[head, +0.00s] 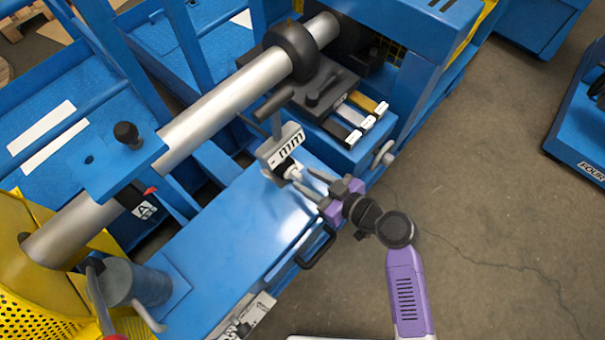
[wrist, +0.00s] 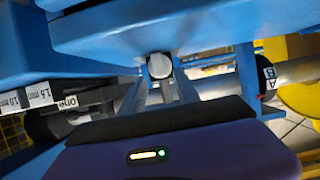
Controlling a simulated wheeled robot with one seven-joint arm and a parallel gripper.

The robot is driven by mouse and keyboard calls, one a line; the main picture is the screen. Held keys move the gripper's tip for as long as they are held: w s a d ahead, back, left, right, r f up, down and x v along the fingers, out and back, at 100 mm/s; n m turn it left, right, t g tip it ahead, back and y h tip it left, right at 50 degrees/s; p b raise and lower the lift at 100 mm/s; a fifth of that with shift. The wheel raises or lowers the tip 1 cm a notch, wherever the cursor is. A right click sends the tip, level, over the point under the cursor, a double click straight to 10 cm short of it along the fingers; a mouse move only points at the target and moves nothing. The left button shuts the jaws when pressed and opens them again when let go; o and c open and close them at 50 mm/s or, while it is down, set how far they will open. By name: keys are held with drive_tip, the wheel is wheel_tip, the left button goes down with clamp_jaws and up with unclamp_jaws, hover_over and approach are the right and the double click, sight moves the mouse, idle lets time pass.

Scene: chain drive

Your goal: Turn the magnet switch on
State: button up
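A small grey box labelled "mm" (head: 282,148) stands on the blue bench, with a dark and white round knob (head: 292,173) low on its near side. No part is marked as the magnet switch, and I cannot tell whether this knob is it, nor whether it is on or off. My gripper (head: 304,182) is at the right of the knob, its two grey fingers apart and pointing at it. Nothing shows held between them. In the wrist view a pale round end (wrist: 160,66) appears just beyond the fingers; contact cannot be told.
The blue cabinet (head: 235,235) lies left of my gripper, with a black handle (head: 315,247) on its edge. Labelled gauge blocks (head: 362,118) and a black lever (head: 325,90) are behind. A metal shaft (head: 230,103) crosses the machine. Bare floor (head: 490,210) is free at right.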

sight(297, 172)
drive_tip(key=shift+x, duration=1.4)
clamp_jaws()
drive_tip(key=shift+f, duration=0.1)
drive_tip(key=m+b, duration=0.1)
drive_tip(key=m+g+b, duration=0.1)
drive_tip(key=m+y+b, duration=0.1)
drive_tip(key=shift+w+d+f+g, duration=0.2)
drive_tip(key=shift+w+d+g, duration=0.1)
drive_tip(key=shift+g, duration=0.1)
drive_tip(key=shift+w+d+f+m+g+y+b, duration=0.1)
drive_tip(key=shift+m+g+y+b, duration=0.05)
drive_tip(key=shift+m+y+b, duration=0.3)
drive_tip(key=shift+w+r+m+g+y+b, duration=0.1)
drive_tip(key=shift+m+g+y+b, duration=0.1)
drive_tip(key=shift+m+b, duration=0.3)
drive_tip(key=shift+w+d+f+m+g+y+b, duration=0.1)
drive_tip(key=shift+m+g+y+b, duration=0.05)
drive_tip(key=shift+m+y+b, duration=0.35)
